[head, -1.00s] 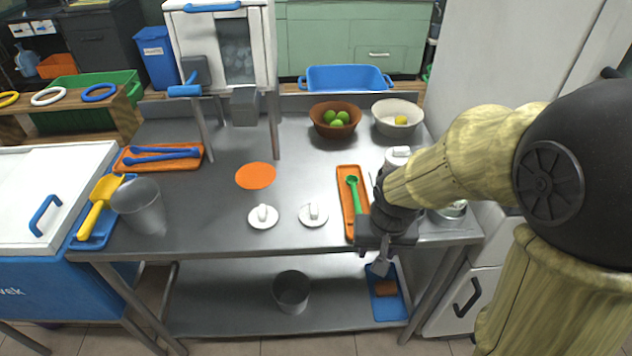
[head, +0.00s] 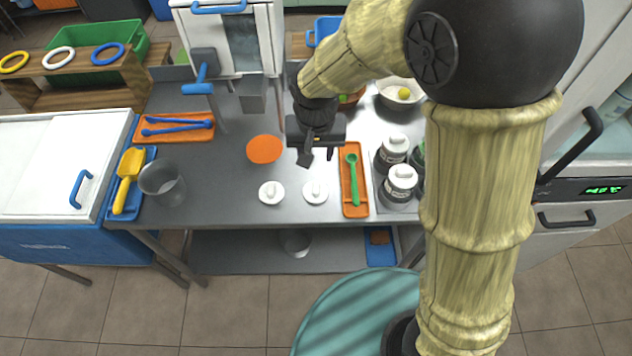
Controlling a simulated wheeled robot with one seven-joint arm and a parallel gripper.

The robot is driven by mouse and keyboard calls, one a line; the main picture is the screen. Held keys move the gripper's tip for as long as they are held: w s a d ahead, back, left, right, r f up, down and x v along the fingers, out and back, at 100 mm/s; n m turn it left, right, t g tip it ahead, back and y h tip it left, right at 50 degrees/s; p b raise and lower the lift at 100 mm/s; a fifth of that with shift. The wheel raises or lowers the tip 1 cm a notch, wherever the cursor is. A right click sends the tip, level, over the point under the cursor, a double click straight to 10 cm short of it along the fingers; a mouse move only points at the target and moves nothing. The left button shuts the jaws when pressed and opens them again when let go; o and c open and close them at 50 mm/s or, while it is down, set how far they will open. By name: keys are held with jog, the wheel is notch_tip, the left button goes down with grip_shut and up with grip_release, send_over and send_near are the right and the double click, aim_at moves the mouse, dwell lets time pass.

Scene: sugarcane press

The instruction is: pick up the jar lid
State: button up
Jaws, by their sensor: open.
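Two white round lids with raised knobs lie flat on the steel table near its front edge. The left lid (head: 271,192) is clear of my arm. The right lid (head: 315,192) is just in front of my gripper and fully visible. My gripper (head: 316,157) is open and points down above the table.
An orange tray (head: 354,208) with a green spoon (head: 352,178) lies right of the lids. Jars with white tops (head: 400,184) stand further right. An orange disc (head: 264,149) lies behind the left lid. A steel press (head: 252,95) and bowl (head: 400,97) stand behind.

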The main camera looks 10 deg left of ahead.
send_over(316, 187)
jog(key=f, duration=1.1)
jog(key=shift+s+d+f+p, duration=0.15)
jog(key=shift+s+f+p, duration=0.2)
jog(key=shift+s+f, duration=0.05)
jog(key=shift+f, duration=0.2)
jog(key=shift+f, duration=0.55)
jog(key=shift+w+a+f+p, duration=0.1)
jog(key=shift+w+f+p, duration=0.15)
jog(key=shift+f, duration=0.75)
jog(key=shift+w+a+f+p, duration=0.1)
jog(key=shift+f+p, duration=0.2)
jog(key=shift+f, duration=0.7)
jog(key=shift+c, duration=0.2)
grip_shut()
